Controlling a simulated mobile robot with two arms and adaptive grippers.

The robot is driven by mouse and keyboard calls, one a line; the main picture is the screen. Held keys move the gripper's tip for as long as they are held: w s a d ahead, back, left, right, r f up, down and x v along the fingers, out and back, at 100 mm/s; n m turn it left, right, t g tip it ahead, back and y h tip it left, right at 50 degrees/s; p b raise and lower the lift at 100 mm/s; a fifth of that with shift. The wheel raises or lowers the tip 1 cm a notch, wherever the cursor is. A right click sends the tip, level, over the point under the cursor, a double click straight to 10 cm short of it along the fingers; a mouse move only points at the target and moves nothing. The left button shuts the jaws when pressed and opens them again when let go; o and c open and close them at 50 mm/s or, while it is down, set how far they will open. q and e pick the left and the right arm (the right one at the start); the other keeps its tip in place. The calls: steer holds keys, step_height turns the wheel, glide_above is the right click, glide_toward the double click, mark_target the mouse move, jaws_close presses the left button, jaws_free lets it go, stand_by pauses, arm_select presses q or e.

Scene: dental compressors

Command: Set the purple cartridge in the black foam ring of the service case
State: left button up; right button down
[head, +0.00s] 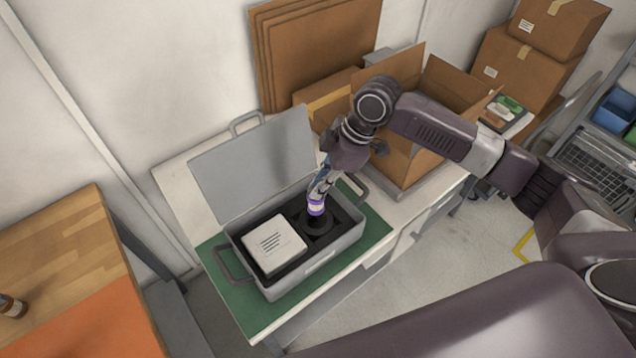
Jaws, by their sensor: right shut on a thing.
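The purple cartridge (316,207), with a pale band, is upright or nearly so at the black foam ring (318,226) in the right part of the service case. I cannot tell whether it rests fully in the ring. My right gripper (322,190) is shut on the cartridge from above and hides its upper part. The grey service case (321,262) stands open on a green mat, its lid (255,160) raised at the back. A white labelled box (273,246) sits in the left part of the case. My left gripper is not in view.
The green mat (247,312) lies on a white table. An open cardboard box (415,165) stands right of the case, under my right arm. Flat cardboard (300,50) leans on the wall behind. A wooden bench (60,250) with an orange mat (90,322) is at left.

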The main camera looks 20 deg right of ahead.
mark_target(318, 207)
steer(key=f+n, duration=0.1)
steer(key=f+n+g+p, duration=0.1)
steer(key=shift+w+d+f+n, duration=0.1)
steer(key=shift+w+f+n, duration=0.05)
steer(key=shift+w+n, duration=0.15)
steer(key=shift+f, duration=0.15)
steer(key=shift+s+f+b, duration=0.1)
steer(key=shift+f+b, duration=0.3)
steer(key=shift+b, duration=0.05)
step_height(318, 207, down, 5)
steer(key=b, duration=0.4)
steer(key=shift+b, duration=0.35)
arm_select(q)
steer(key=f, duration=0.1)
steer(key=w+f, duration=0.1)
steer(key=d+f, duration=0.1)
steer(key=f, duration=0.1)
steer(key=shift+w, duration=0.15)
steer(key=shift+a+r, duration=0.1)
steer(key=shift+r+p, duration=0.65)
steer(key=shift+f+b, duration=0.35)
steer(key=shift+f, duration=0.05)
arm_select(e)
steer(key=shift+f, duration=0.6)
steer(key=c, duration=2.3)
jaws_free()
